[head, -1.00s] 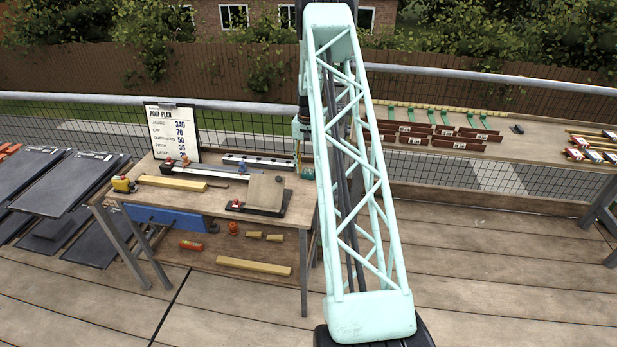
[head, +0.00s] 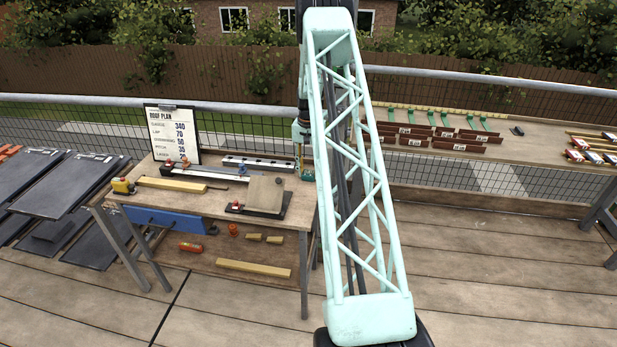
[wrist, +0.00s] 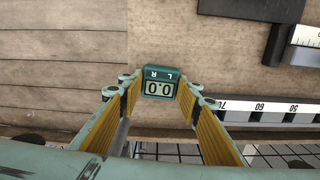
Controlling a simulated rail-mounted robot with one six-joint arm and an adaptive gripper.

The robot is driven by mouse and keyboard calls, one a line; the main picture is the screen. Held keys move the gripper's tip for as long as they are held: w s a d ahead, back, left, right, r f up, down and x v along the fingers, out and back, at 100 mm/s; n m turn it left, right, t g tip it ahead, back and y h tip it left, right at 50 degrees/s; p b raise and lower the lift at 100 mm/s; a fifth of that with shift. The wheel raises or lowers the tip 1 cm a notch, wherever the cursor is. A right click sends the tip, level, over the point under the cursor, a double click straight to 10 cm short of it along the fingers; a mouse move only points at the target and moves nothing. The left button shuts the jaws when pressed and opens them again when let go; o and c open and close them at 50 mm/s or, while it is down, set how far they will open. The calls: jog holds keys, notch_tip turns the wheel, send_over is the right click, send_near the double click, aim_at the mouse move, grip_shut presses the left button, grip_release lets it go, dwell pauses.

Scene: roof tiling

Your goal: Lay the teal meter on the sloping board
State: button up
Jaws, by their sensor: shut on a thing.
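The teal meter (wrist: 160,83) shows in the wrist view between the yellow pads of my gripper (wrist: 160,97). Its small display reads 0.0 and appears upside down. My gripper is shut on it, above the workbench's right end. In the head view my arm hides most of my gripper, and I cannot make out the meter there. The sloping board (head: 265,193) is a tilted wooden board on a dark base, near the front right of the bench top. It lies left of my gripper in the head view.
The workbench (head: 190,203) also carries a yellow tape measure (head: 123,186), a wooden strip, a long rail and a roof plan board (head: 174,132). A graduated rule (wrist: 265,110) runs close to my gripper in the wrist view. Dark tiles (head: 70,187) lie at the left.

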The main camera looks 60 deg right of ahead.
aim_at(309, 173)
jog(key=shift+r+p, duration=1)
jog(key=shift+r, duration=1.95)
